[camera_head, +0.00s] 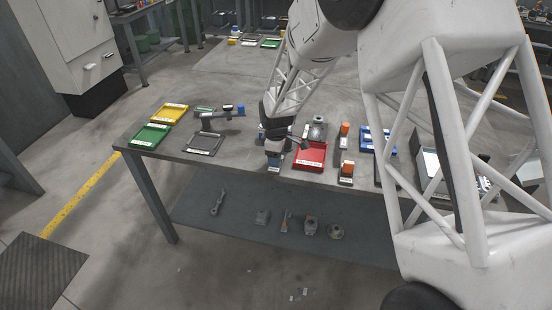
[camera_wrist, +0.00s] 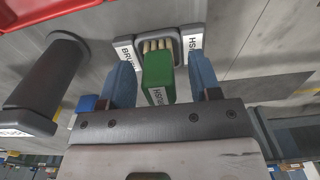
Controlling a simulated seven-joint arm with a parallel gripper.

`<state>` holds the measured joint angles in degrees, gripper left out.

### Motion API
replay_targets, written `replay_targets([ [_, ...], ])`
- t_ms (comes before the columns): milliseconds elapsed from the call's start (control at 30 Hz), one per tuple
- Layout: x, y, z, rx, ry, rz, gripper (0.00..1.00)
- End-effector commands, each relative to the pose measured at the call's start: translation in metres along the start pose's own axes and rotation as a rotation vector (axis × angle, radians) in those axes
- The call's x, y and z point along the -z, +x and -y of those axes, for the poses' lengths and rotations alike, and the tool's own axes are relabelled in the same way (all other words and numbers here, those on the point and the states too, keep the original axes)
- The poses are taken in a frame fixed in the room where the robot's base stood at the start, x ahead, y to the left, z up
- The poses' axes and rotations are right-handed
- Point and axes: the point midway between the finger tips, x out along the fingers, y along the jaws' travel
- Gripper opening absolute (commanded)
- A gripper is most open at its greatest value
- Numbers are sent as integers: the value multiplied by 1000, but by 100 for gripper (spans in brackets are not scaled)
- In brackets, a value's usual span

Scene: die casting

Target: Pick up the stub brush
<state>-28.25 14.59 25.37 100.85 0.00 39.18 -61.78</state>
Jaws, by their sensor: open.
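The stub brush (camera_wrist: 159,78) shows in the wrist view as a green block with a white label and tan bristle-like rods at its far end. It sits at a dark holder (camera_wrist: 126,48) with white labels, one reading "BRUSH". My gripper (camera_wrist: 162,76) is open, with one blue finger on each side of the green block. Visible gaps separate the fingers from it, and I cannot tell how deep they reach around it.
The red tray (camera_head: 310,156) lies close on the right. Orange-topped items (camera_head: 345,129) and a blue tray (camera_head: 378,138) are further right. A drill-like tool (camera_head: 221,117), a dark tray (camera_head: 204,143), a yellow tray (camera_head: 169,113) and a green tray (camera_head: 150,136) are left.

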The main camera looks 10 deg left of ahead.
Motion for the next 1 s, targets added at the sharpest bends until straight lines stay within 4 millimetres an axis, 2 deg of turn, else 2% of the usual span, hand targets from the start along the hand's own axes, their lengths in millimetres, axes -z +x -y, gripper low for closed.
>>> replay_targets([
  [600,0,3,0,0,0,0,57],
  [667,0,3,0,0,0,0,50],
  [967,0,3,0,0,0,0,4],
  [1000,0,3,0,0,0,0,4],
])
